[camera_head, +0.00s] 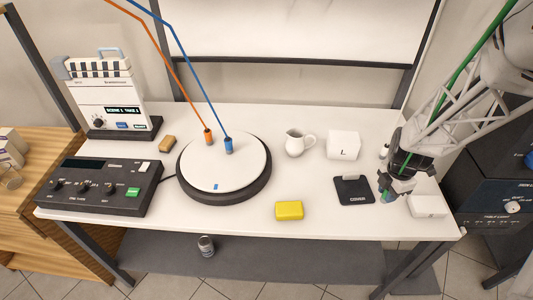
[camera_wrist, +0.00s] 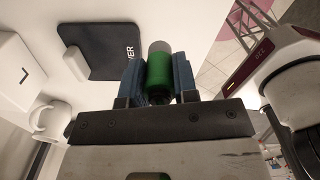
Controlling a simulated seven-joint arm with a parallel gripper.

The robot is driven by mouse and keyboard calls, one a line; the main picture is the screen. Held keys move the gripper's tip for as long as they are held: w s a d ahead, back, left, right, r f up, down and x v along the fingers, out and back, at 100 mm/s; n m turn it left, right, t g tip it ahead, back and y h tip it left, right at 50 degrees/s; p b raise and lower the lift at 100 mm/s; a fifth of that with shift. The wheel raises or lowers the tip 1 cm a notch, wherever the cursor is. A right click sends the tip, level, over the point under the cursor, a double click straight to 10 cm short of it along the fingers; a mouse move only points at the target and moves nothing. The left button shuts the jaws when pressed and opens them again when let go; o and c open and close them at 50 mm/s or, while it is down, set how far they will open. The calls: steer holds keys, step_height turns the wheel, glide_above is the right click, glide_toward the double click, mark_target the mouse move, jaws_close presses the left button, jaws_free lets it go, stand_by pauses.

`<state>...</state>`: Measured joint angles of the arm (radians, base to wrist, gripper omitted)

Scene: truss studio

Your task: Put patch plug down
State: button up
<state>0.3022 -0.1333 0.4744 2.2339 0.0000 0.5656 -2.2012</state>
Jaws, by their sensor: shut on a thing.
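My gripper (camera_head: 388,196) is at the right end of the white table, just right of the dark COVER plate (camera_head: 352,190). In the wrist view its two blue finger pads (camera_wrist: 158,80) are shut on a green patch plug (camera_wrist: 160,72) with a grey tip. In the head view the plug is mostly hidden by the gripper, and a green cable (camera_head: 470,55) runs up along my arm. The plug is close to the table top; I cannot tell if it touches. The COVER plate also shows in the wrist view (camera_wrist: 98,42), left of the plug.
A white box (camera_head: 428,205) stands close right of my gripper. An L box (camera_head: 343,144), a white pitcher (camera_head: 296,145) and a yellow block (camera_head: 289,211) are to the left. A round turntable (camera_head: 250,188) carries orange (camera_head: 208,138) and blue (camera_head: 228,146) plugs with cables. The front table between yellow block and COVER plate is clear.

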steer(key=w+a+r+n, duration=0.1)
steer(key=w+a+n, duration=0.1)
steer(key=a, duration=0.9)
steer(key=w+a+r+n, duration=0.2)
steer(key=a, duration=1)
steer(key=s+a+r+n, duration=0.1)
steer(key=s+a+n, duration=0.1)
steer(key=a, duration=0.9)
steer(key=s+a+r+n, duration=0.1)
steer(key=s+a, duration=0.4)
steer(key=a, duration=0.5)
steer(key=shift+a+r+n, duration=0.25)
steer(key=shift+a+n, duration=0.15)
steer(key=shift+n, duration=0.2)
steer(key=w+a, duration=0.3)
steer(key=w, duration=0.1)
steer(key=w+a+f, duration=0.1)
steer(key=w+a, duration=0.2)
steer(key=w, duration=0.1)
steer(key=w+a, duration=0.2)
steer(key=w, duration=0.3)
steer(key=shift+w+a+f, duration=0.1)
steer(key=shift+a+f, duration=0.15)
steer(key=shift+a, duration=0.15)
steer(key=shift+f, duration=0.1)
steer(key=shift+f, duration=1.7)
